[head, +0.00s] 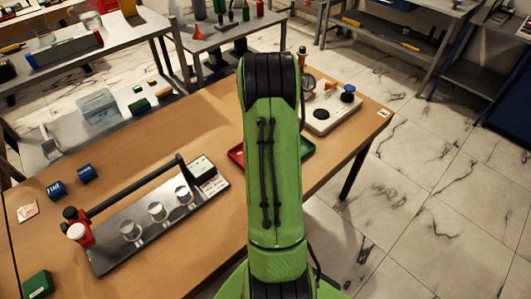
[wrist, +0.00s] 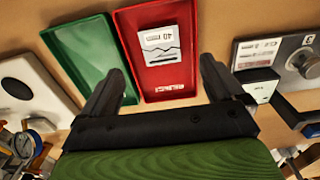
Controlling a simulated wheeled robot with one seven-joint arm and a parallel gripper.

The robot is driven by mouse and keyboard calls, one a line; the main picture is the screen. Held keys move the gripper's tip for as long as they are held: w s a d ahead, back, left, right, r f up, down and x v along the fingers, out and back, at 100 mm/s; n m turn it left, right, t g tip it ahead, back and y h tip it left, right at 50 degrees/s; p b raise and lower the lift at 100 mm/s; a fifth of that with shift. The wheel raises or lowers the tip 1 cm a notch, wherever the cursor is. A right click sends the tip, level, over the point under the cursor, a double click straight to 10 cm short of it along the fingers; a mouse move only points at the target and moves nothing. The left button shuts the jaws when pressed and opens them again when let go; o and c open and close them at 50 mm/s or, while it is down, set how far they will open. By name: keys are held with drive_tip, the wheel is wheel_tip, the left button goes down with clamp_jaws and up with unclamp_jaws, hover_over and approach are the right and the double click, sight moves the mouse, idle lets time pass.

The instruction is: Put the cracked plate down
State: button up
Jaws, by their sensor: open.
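The cracked plate (wrist: 160,46) is a small white plate marked 40 with a jagged dark line across it. It lies in the red tray (wrist: 146,84) in the wrist view. My gripper (wrist: 161,72) is open, its two fingers apart, with the plate showing between and beyond the fingertips. Nothing is held. In the head view my green arm hides the gripper and the plate; only an edge of the red tray (head: 236,155) shows.
A green tray (wrist: 84,46) adjoins the red one. A gauge stand (head: 327,113) stands at the table's far right. A metal rig (head: 116,243) with clear cups and a dark bar lies left of my arm. Blue blocks (head: 57,190) and a green block (head: 38,284) sit at left.

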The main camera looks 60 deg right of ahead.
drive_tip(key=w+a+r+n+t+h, duration=0.1)
drive_tip(key=w+a+r+t, duration=0.15)
drive_tip(key=a+r, duration=1.7)
drive_tip(key=s+a+n+t+y, duration=0.1)
drive_tip(key=s+a+t, duration=0.2)
drive_tip(key=s+a, duration=1)
drive_tip(key=shift+a+n, duration=0.3)
drive_tip(key=shift+a, duration=0.6)
